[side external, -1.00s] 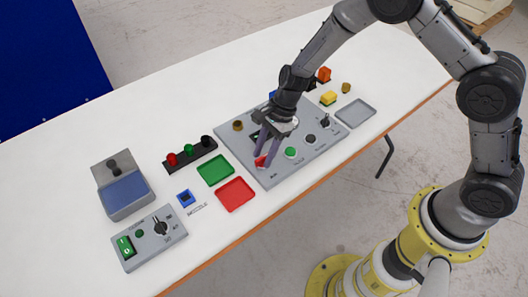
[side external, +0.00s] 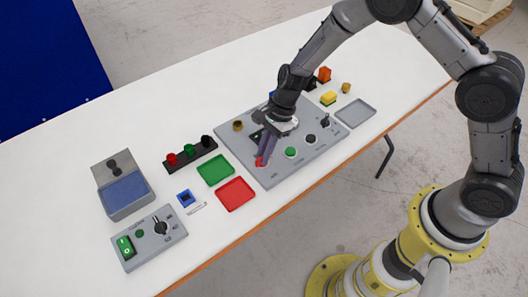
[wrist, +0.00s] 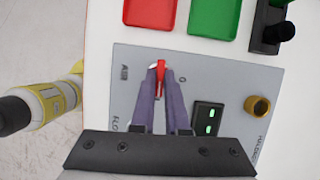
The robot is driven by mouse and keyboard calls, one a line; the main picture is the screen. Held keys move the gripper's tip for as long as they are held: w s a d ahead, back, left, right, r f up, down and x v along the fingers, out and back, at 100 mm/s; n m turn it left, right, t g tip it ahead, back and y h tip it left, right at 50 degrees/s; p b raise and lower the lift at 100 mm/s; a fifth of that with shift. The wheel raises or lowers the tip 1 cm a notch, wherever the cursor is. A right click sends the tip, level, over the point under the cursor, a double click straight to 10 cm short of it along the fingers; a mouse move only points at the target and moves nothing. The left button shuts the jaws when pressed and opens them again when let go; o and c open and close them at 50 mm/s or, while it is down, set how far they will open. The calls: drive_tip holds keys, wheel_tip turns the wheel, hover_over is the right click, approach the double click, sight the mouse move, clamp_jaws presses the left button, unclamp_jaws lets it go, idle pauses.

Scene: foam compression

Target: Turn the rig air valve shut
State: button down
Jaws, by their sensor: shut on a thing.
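The air valve's red handle (wrist: 161,68) shows between my fingertips in the wrist view, beside the AIR lettering on the grey panel (wrist: 230,80). It lies lengthwise with the fingers, and part of it is hidden between them. In the side external view the red handle (side external: 259,163) is at the panel's near left corner. My gripper (side external: 262,157) is shut on the handle from above, and its fingers (wrist: 161,87) also show in the wrist view.
A red tray (side external: 235,194) and a green tray (side external: 215,170) lie left of the panel. On the panel are a brass knob (wrist: 257,106), a black switch with green lights (wrist: 208,121) and a green button (side external: 290,152). A grey tray (side external: 372,105) lies to the right.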

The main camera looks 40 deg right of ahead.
drive_tip(key=n, duration=0.2)
drive_tip(key=n+g, duration=0.1)
drive_tip(key=n, duration=0.1)
drive_tip(key=shift+w+n+g+h, duration=0.2)
drive_tip(key=shift+n+g+h, duration=0.1)
drive_tip(key=n+g+h, duration=0.1)
drive_tip(key=n, duration=0.3)
drive_tip(key=shift+a+n, duration=0.1)
drive_tip(key=shift+n, duration=0.2)
drive_tip(key=n+g+h, duration=0.1)
drive_tip(key=n, duration=0.3)
drive_tip(key=shift+w+a, duration=0.1)
drive_tip(key=shift+a+r+n+g+h, duration=0.15)
drive_tip(key=shift+n+h, duration=0.35)
drive_tip(key=shift+n, duration=0.55)
drive_tip(key=shift+d+f+n+g+h, duration=0.15)
drive_tip(key=shift+n+h, duration=0.35)
drive_tip(key=shift+n, duration=0.55)
drive_tip(key=shift+a+r, duration=0.1)
drive_tip(key=c, duration=0.9)
unclamp_jaws()
